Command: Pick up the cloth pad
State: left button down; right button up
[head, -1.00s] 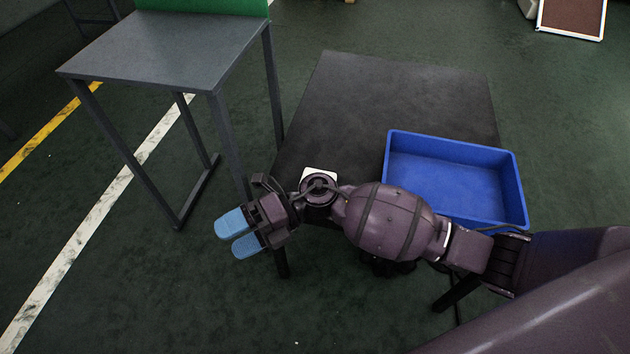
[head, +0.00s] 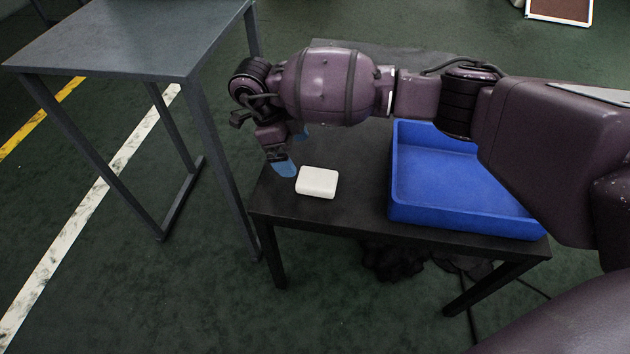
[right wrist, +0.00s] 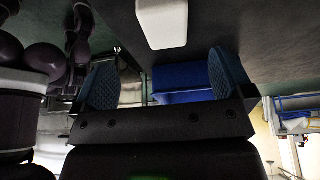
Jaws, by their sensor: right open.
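The cloth pad (head: 317,182) is a small white rounded block lying on the black table (head: 330,217) near its front left corner. It also shows at the top of the right wrist view (right wrist: 162,22). My right gripper (head: 293,152) points down beside the pad, on its left and far side, with blue fingertips. In the right wrist view its two blue fingers (right wrist: 162,82) are spread apart with nothing between them. The pad is outside the fingers. My left gripper is not in view.
A blue bin (head: 455,185) stands on the right of the black table, partly behind my right arm. A grey table (head: 130,42) stands to the left with a gap between the two. A dark bundle (head: 392,262) lies under the black table.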

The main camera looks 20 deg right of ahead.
aim_at(316, 178)
jog(key=b+x, duration=0.1)
jog(key=x, duration=0.4)
jog(key=shift+d+f, duration=0.2)
jog(key=shift+d, duration=0.1)
jog(key=shift+d+b+x, duration=0.2)
jog(key=shift+b+x, duration=0.4)
jog(key=shift+x, duration=0.7)
jog(key=shift+d+b+x, duration=0.2)
jog(key=shift+b+x, duration=0.35)
jog(key=shift+x, duration=0.7)
jog(key=shift+s+r, duration=0.2)
jog(key=shift+r, duration=0.05)
jog(key=shift+f, duration=0.1)
jog(key=shift+c, duration=0.2)
jog(key=c, duration=1)
